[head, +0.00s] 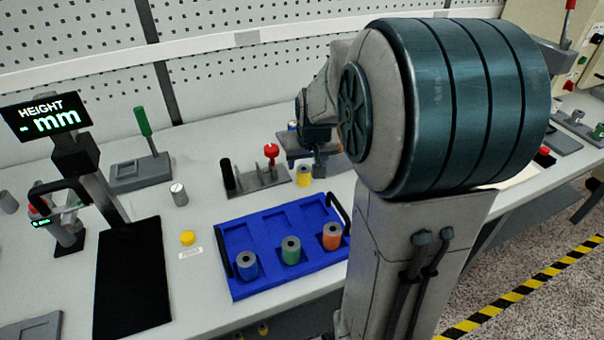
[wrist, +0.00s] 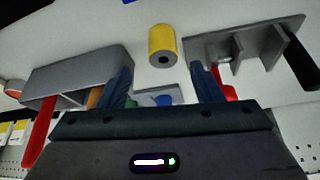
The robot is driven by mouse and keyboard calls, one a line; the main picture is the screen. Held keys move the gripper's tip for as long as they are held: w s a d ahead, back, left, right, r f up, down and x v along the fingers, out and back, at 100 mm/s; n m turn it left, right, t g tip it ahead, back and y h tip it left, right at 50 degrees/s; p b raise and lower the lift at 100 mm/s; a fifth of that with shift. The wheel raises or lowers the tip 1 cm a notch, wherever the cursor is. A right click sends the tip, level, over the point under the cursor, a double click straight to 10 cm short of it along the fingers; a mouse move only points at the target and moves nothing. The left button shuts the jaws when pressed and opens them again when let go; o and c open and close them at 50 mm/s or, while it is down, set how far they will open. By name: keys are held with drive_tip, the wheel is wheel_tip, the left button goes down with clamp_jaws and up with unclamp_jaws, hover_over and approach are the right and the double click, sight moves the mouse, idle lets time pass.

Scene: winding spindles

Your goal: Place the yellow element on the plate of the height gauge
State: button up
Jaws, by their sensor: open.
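The yellow element (head: 304,175) is a short yellow cylinder with a dark centre hole, standing on the white bench behind the blue tray. In the wrist view, the yellow element (wrist: 162,45) lies ahead of my gripper (wrist: 162,80), roughly centred between its two dark blue fingers but beyond their tips. My gripper is open and empty. In the head view, my gripper (head: 308,160) is close to the yellow element, partly hidden by my arm. The height gauge (head: 45,117) stands at the left, its display reading "HEIGHT - mm". Its black plate (head: 130,285) is bare.
A blue tray (head: 262,277) holds blue, green and orange elements in its front row. A grey stand with a red knob (head: 270,155) and black post is just left of the yellow element; in the wrist view the stand (wrist: 245,45) is at right. A grey holder (wrist: 80,75) is at left.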

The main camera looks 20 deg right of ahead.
sight(304, 168)
drive_tip(key=shift+a+x, duration=0.1)
drive_tip(key=shift+x, duration=1.25)
drive_tip(key=shift+a+x, duration=0.15)
drive_tip(key=shift+x, duration=1.15)
drive_tip(key=c, duration=1.1)
drive_tip(key=shift+c, duration=0.2)
drive_tip(key=shift+r, duration=0.15)
